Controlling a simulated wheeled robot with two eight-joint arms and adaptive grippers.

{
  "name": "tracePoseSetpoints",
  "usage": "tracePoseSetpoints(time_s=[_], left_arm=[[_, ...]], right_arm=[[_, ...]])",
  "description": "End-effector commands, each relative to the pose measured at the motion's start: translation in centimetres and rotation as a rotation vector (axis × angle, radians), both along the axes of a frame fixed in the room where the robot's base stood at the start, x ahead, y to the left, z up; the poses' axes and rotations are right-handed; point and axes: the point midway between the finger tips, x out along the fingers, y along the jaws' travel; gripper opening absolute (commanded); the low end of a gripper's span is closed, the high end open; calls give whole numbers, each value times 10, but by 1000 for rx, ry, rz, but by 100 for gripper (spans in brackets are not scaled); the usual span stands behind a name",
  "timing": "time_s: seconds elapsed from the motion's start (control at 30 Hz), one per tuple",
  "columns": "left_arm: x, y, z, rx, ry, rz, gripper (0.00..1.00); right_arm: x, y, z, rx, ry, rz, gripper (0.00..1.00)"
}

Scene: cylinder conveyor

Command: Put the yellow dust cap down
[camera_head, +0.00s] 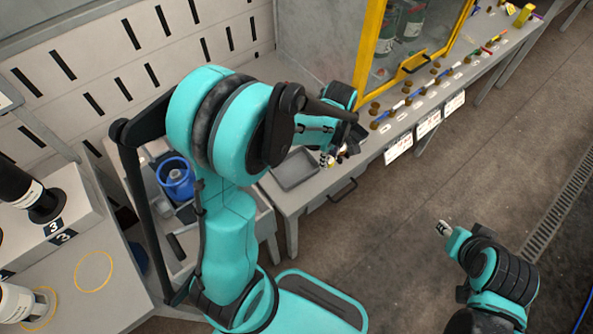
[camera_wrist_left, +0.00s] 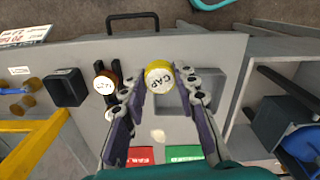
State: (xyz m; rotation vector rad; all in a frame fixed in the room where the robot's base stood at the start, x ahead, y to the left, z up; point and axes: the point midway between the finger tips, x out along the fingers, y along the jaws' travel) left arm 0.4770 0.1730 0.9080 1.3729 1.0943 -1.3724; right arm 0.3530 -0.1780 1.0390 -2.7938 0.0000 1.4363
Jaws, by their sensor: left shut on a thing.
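The yellow dust cap (camera_wrist_left: 158,76), round with a white top face lettered "CAP", sits between the fingertips of my left gripper (camera_wrist_left: 160,82) in the left wrist view. The gripper is shut on it, above the grey worktop (camera_wrist_left: 88,52). In that view the cap overlaps the left side of a shallow grey tray (camera_wrist_left: 217,95); its height above the worktop is hard to tell. In the head view my left gripper (camera_head: 337,155) is over the bench beside the tray (camera_head: 296,169), partly hidden by my arm. My right gripper (camera_head: 443,229) is over the floor, its fingers unclear.
A brown bottle with a white top (camera_wrist_left: 105,84) and a black square holder (camera_wrist_left: 65,87) stand left of the cap. Red (camera_wrist_left: 140,155) and green (camera_wrist_left: 183,153) labels lie nearer. A yellow-framed cabinet (camera_head: 367,50) rises behind the bench; a blue container (camera_head: 176,180) sits lower left.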

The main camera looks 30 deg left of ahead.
Motion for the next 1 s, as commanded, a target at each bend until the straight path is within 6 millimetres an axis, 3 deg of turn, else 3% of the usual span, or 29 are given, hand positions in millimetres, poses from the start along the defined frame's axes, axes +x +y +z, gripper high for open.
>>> tracePoseSetpoints(time_s=[0.2, 0.4, 0.63, 1.0], left_arm=[[3, -2, 7, 0, 0, 602, 0], [5, -4, 11, 0, 0, 965, 0], [3, 8, 3, 0, 0, 1097, 0], [-10, 90, -48, 0, 0, 1098, 0]], right_arm=[[0, 0, -3, 0, 0, 0, 40], [0, 0, -4, 0, 0, 0, 40], [0, 0, -9, 0, 0, 0, 40], [0, 0, -39, 0, 0, 0, 40]])
